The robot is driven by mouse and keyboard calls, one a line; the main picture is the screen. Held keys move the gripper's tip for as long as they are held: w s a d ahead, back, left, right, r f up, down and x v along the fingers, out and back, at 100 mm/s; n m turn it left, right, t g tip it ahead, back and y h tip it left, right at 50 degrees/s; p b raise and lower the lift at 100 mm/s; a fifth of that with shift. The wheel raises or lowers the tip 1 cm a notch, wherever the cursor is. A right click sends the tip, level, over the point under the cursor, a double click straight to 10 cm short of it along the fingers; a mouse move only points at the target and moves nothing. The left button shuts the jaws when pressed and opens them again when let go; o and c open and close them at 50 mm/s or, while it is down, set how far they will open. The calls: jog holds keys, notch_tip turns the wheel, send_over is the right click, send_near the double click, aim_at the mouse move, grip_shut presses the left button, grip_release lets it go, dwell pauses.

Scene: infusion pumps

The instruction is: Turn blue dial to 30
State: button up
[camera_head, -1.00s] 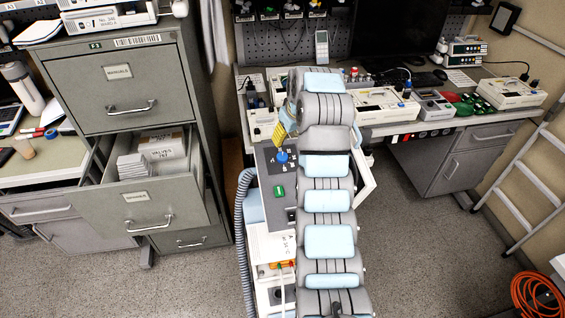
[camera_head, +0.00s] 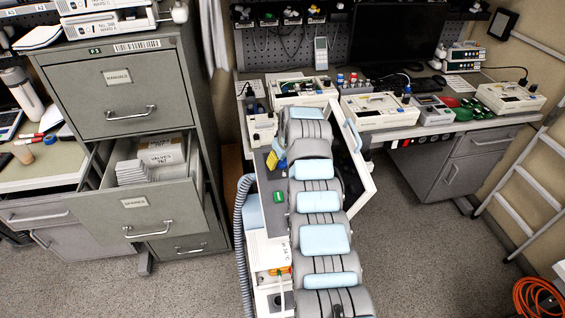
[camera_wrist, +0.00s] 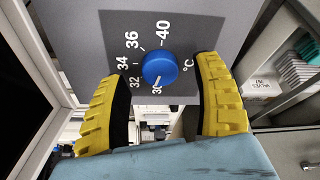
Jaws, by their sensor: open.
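The blue dial (camera_wrist: 158,69) sits on a grey panel (camera_wrist: 90,20) with white numbers from 30 to 40 and a °C mark. A white mark on the dial's lower part points toward the 30. My gripper (camera_wrist: 161,74) is open, with one yellow finger on each side of the dial and a visible gap to it in the picture. I cannot tell the depth between fingers and panel. In the head view the dial (camera_head: 271,160) shows beside a yellow finger (camera_head: 281,164), partly hidden by my arm.
A white open door (camera_head: 352,150) stands to the right of my arm. A filing cabinet with an open drawer (camera_head: 150,205) is at the left. A bench with several pumps (camera_head: 380,110) runs behind. A corrugated hose (camera_head: 242,245) hangs left of the unit.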

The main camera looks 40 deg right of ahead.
jog(key=shift+x, duration=0.8)
jog(key=c, duration=1.2)
